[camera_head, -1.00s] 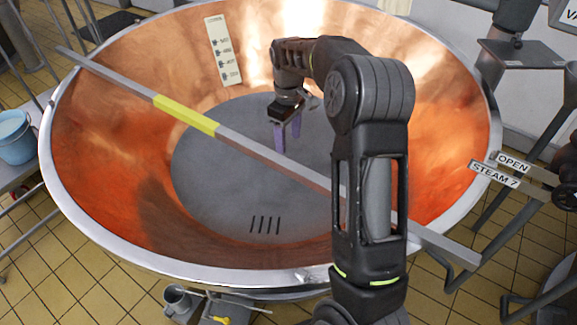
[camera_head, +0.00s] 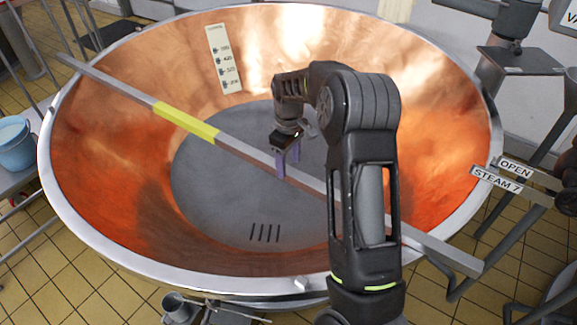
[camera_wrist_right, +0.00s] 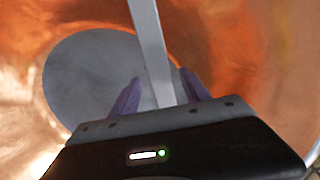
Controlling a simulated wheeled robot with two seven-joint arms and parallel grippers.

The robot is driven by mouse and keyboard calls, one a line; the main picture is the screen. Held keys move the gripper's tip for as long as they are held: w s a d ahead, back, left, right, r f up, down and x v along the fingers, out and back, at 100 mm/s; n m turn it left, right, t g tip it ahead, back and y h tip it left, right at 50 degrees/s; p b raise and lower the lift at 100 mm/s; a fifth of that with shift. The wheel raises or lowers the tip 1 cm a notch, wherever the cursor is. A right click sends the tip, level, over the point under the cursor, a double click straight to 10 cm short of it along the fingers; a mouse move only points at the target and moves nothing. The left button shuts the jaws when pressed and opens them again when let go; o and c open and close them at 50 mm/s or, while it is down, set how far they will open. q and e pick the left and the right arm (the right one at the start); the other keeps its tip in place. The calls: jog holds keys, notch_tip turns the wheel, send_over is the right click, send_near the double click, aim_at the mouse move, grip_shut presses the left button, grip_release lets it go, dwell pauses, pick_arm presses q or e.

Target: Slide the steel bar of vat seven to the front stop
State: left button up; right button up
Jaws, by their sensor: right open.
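The steel bar (camera_head: 245,150) lies across the copper vat (camera_head: 110,180), from the upper left rim to the lower right rim. It has a yellow section (camera_head: 186,122) left of its middle. My right gripper (camera_head: 288,167) is at the bar, right of the yellow section, with its purple fingers pointing down. In the right wrist view the bar (camera_wrist_right: 150,50) runs between the two open fingers (camera_wrist_right: 160,92). I cannot tell whether either finger touches it. My right forearm hides part of the bar's right half. My left gripper is not in view.
A sign reading STEAM 7 (camera_head: 496,180) and one reading OPEN stand off the right rim. A blue bucket (camera_head: 15,145) is on a shelf at the left. A metal jug (camera_head: 180,308) is below the front rim. A marked scale strip (camera_head: 225,58) is on the vat's back wall.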

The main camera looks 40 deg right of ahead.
jog(key=shift+f, duration=1.15)
jog(key=shift+c, duration=0.2)
grip_shut()
dwell(0.4)
